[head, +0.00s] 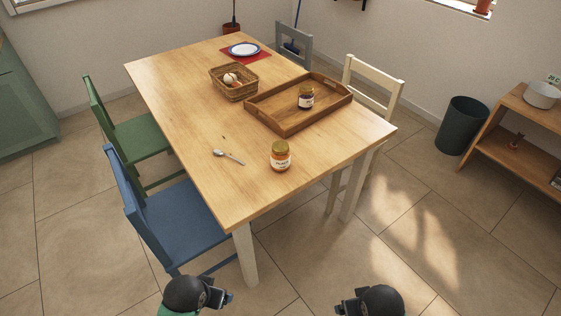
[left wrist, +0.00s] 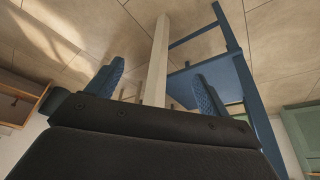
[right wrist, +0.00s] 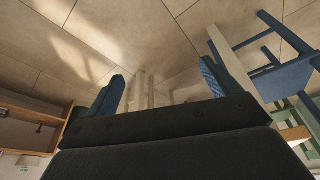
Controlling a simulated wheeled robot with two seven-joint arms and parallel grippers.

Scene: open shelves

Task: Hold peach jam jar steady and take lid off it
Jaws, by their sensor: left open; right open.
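An orange jam jar (head: 280,160) with a pale label and a golden-brown lid (head: 281,147) stands upright near the front edge of the wooden table. The lid sits on the jar. A second, dark jar (head: 306,98) stands in the wooden tray. My arms show at the bottom of the head view, short of the table and well apart from the jar. My left gripper (left wrist: 160,82) is open and empty, its blue fingers spread. My right gripper (right wrist: 162,90) is also open and empty. Neither wrist view shows the jar.
The table (head: 190,108) also holds a spoon (head: 229,157) left of the jar, the tray (head: 268,121), a basket (head: 234,91) and a plate (head: 243,49). Blue (head: 185,215) and green (head: 140,137) chairs stand left, a cream chair (head: 373,80) right. Floor before the table is clear.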

